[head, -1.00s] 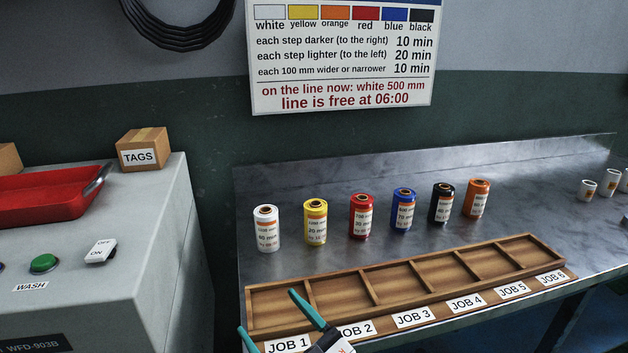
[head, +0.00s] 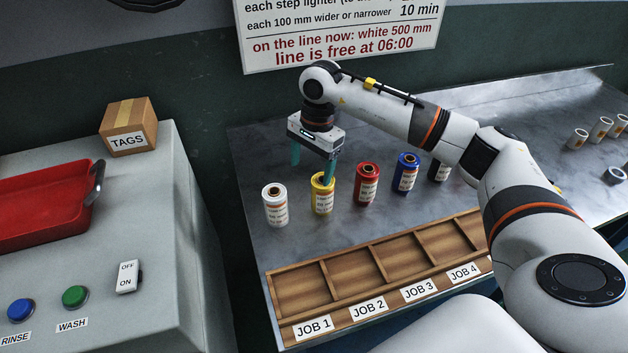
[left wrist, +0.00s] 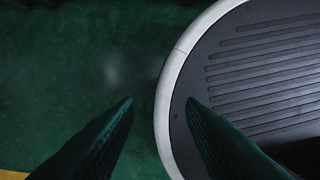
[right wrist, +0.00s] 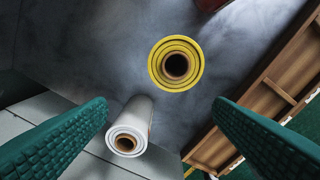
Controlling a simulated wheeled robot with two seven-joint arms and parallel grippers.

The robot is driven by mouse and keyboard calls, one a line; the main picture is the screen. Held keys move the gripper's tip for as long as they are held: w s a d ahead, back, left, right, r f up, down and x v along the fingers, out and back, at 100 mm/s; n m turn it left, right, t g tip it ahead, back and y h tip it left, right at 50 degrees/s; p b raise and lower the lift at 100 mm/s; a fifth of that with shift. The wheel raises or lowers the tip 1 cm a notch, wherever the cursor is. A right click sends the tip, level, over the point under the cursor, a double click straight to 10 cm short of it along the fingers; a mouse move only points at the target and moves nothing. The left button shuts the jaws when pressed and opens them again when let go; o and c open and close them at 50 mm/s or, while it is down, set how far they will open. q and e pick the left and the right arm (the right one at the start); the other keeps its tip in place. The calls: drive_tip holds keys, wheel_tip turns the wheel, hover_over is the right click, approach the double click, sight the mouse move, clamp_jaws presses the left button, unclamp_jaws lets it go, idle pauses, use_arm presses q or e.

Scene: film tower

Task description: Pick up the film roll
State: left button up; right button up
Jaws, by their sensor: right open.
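My right gripper (head: 313,167) is open, above and behind the white film roll (head: 275,206) and the yellow film roll (head: 322,194). One finger overlaps the yellow roll's top in the head view; I cannot tell whether they touch. The right wrist view shows the white roll (right wrist: 133,128) between the open fingers (right wrist: 160,102) in the picture and the yellow roll (right wrist: 176,64) farther up. Red (head: 367,185), blue (head: 406,172) and black (head: 439,171) rolls stand to the right. My left gripper (left wrist: 159,101) is open and empty above the floor.
A wooden tray (head: 341,312) with JOB labels lies in front of the rolls. My right arm covers its right part. A grey machine (head: 168,255) with buttons, a red tray (head: 45,230) and a TAGS box (head: 129,126) stand left.

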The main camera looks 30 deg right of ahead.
sight(323, 192)
drive_tip(key=d, duration=0.1)
drive_tip(key=d+r+h, duration=0.1)
drive_tip(key=shift+d, duration=0.35)
drive_tip(key=shift+d+f, duration=0.1)
drive_tip(key=shift+d, duration=0.25)
wheel_tip(323, 192, down, 6)
drive_tip(key=shift+p, duration=0.75)
drive_tip(key=f, duration=0.1)
drive_tip(key=f+p, duration=0.1)
drive_tip(key=f, duration=0.2)
drive_tip(key=shift+s+a+f+p, duration=0.25)
drive_tip(key=shift+a+f+p, duration=0.05)
drive_tip(key=shift+f+p, duration=0.1)
drive_tip(key=shift+f, duration=0.3)
use_arm(q)
drive_tip(key=r, duration=0.1)
drive_tip(key=s+r, duration=0.1)
drive_tip(key=shift+s+a+r, duration=0.25)
drive_tip(key=shift+s+r, duration=0.1)
drive_tip(key=shift+r, duration=0.05)
use_arm(e)
drive_tip(key=c, duration=1.1)
drive_tip(key=shift+r, duration=0.1)
drive_tip(key=shift+c, duration=0.2)
